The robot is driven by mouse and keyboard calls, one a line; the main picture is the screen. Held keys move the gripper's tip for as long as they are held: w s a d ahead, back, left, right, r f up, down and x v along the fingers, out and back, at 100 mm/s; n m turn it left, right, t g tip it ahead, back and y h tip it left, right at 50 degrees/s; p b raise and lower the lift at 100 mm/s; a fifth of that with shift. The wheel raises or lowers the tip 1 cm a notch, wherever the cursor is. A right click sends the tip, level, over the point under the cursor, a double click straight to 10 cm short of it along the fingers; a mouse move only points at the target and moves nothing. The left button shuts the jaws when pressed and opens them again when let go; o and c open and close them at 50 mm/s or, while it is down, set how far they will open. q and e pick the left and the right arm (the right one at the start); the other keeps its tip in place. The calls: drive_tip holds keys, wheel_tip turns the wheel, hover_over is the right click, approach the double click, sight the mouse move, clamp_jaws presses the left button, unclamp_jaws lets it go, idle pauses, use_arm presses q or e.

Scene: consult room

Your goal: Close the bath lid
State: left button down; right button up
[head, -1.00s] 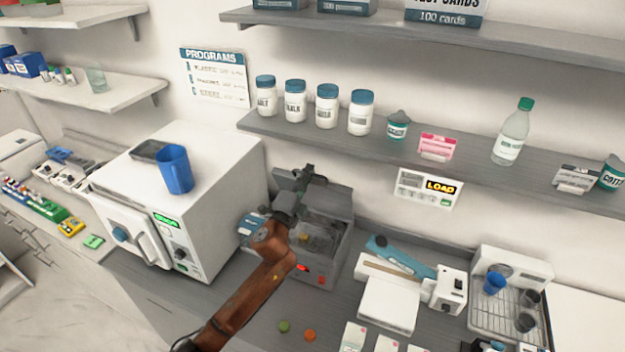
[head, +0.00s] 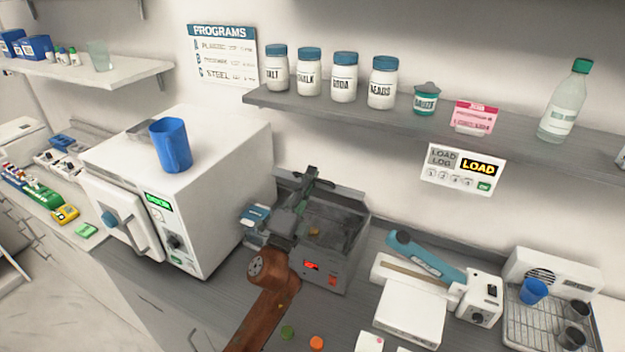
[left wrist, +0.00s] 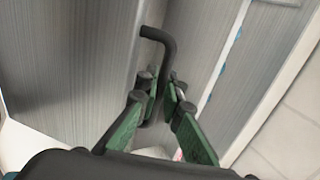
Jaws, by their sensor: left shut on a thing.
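The grey bath (head: 345,270) stands on the counter right of the white autoclave-like box, with a small red display on its front. Its lid (head: 350,200) stands raised at the back, and the basin is open with something small and orange-brown inside. My left gripper (head: 314,180) is at the lid, its arm reaching across the basin and hiding part of it. In the left wrist view, the green fingers of my left gripper (left wrist: 160,100) are shut on the dark hooked lid handle (left wrist: 158,38), in front of grey panels. My right gripper is out of view.
The white box (head: 225,150) with a blue cup (head: 171,145) on top stands close left of the bath. A white and blue device (head: 430,290) and a drying rack (head: 550,320) stand right. A shelf (head: 400,120) with jars hangs above.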

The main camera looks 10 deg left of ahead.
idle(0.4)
use_arm(q)
drive_tip(key=c, duration=2.3)
unclamp_jaws()
drive_tip(key=shift+c, duration=0.2)
drive_tip(key=v, duration=1.2)
drive_tip(key=shift+f, duration=0.1)
drive_tip(key=shift+c, duration=0.4)
